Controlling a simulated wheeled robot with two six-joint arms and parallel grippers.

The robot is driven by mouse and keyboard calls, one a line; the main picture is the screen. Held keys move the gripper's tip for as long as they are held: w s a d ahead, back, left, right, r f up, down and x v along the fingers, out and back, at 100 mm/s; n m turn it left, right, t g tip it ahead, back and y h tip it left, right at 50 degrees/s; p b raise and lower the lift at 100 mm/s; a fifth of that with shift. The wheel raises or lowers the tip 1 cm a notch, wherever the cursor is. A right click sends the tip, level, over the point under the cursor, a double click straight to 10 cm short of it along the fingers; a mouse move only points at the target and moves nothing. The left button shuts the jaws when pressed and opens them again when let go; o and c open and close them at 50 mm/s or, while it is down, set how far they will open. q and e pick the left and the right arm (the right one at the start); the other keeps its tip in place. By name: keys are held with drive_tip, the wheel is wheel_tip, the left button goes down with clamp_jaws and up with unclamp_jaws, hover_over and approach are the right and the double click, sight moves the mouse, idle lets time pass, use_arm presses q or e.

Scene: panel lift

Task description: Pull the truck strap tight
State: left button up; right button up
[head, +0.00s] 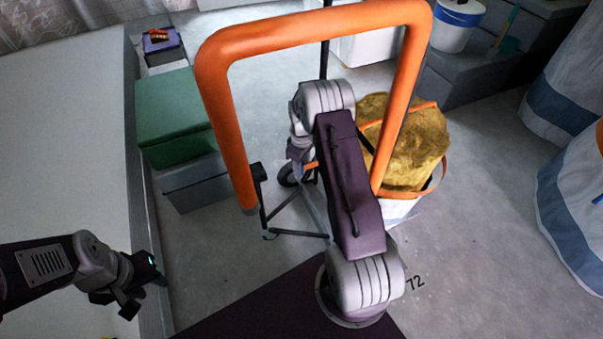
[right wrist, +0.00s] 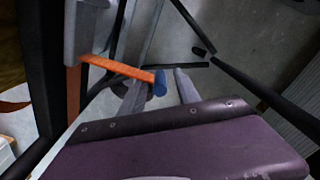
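A large orange tube frame (head: 315,25) stands over a black-legged stand (head: 300,234). In the right wrist view an orange bar (right wrist: 118,67) with a blue end (right wrist: 160,83) lies by the fingertips of my right gripper (right wrist: 161,78). Its two grey fingers are apart, with the blue end seen between them; I cannot tell whether they touch it. In the head view my right arm mostly hides this gripper. My left gripper (head: 138,284) is at the lower left, away from the frame; its fingers are unclear.
A green box (head: 175,118) on a grey box (head: 194,183) stands left of the frame. A white container (head: 400,211) with yellow fibrous material (head: 412,140) stands right of my arm. White-and-blue bags (head: 575,190) line the right. A pale surface (head: 60,150) fills the left. Grey floor lies between.

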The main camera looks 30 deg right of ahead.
drive_tip(key=shift+f, duration=0.6)
drive_tip(key=shift+r, duration=0.1)
clamp_jaws()
idle(0.8)
